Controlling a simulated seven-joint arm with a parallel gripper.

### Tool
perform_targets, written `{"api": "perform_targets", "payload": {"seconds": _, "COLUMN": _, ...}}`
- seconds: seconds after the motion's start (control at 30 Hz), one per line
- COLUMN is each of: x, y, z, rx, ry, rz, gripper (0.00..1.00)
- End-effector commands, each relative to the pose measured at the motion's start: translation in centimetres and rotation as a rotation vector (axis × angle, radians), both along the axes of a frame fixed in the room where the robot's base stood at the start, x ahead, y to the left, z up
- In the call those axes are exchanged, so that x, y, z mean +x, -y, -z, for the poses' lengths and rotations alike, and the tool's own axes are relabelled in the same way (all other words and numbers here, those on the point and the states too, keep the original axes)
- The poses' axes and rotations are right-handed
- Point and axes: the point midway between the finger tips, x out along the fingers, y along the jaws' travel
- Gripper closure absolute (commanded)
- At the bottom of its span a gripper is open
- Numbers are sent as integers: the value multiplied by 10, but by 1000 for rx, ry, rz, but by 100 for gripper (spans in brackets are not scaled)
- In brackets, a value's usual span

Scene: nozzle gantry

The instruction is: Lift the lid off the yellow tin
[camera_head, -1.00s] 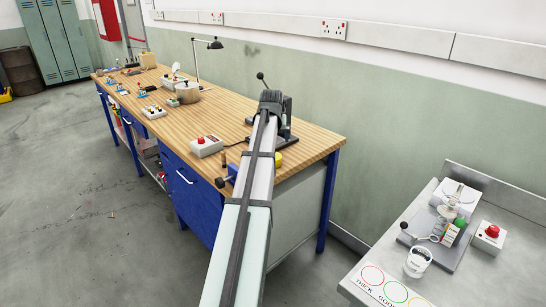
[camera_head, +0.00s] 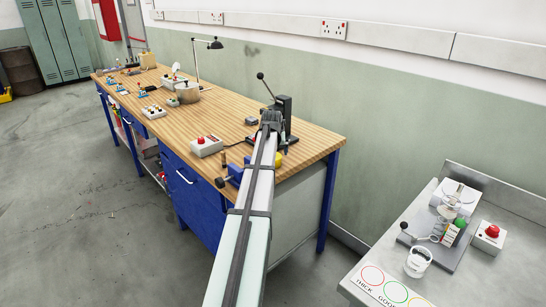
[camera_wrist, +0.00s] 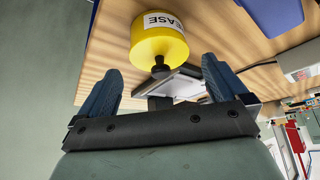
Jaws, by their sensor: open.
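The yellow tin shows large in the wrist view (camera_wrist: 157,22), with a white label reading "EASE" on its side. Its yellow lid (camera_wrist: 152,48) faces my gripper and carries a dark knob (camera_wrist: 160,70). My gripper (camera_wrist: 161,68) is open, its two blue fingers apart on either side of the knob in the picture. No contact shows, and I cannot tell the depth between fingertips and knob. In the head view the tin (camera_head: 279,160) is a small yellow patch at the bench's near right end, partly hidden by my arm. The fingers are hidden there.
A black lever press (camera_head: 284,106) stands on the wooden bench (camera_head: 315,142) just behind my arm's end. A grey box with a red button (camera_head: 206,146) lies to the left, and a blue vise-like tool (camera_head: 232,176) sits at the front edge.

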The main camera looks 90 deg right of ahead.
Motion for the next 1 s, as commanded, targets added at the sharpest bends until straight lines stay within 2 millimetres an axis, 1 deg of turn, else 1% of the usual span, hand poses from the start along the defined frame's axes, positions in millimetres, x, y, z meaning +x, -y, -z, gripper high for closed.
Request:
{"api": "perform_targets", "payload": {"seconds": 0.03, "x": 0, "y": 4, "z": 7, "rx": 2, "ry": 0, "rz": 0, "gripper": 0}}
{"api": "perform_targets", "payload": {"seconds": 0.1, "x": 0, "y": 7, "z": 12, "rx": 2, "ry": 0, "rz": 0, "gripper": 0}}
{"api": "perform_targets", "payload": {"seconds": 0.37, "x": 0, "y": 8, "z": 15, "rx": 0, "ry": 0, "rz": 0, "gripper": 0}}
{"api": "perform_targets", "payload": {"seconds": 0.9, "x": 0, "y": 8, "z": 14, "rx": 0, "ry": 0, "rz": 0, "gripper": 52}}
{"api": "perform_targets", "payload": {"seconds": 1.0, "x": 0, "y": 8, "z": 14, "rx": 0, "ry": 0, "rz": 0, "gripper": 52}}
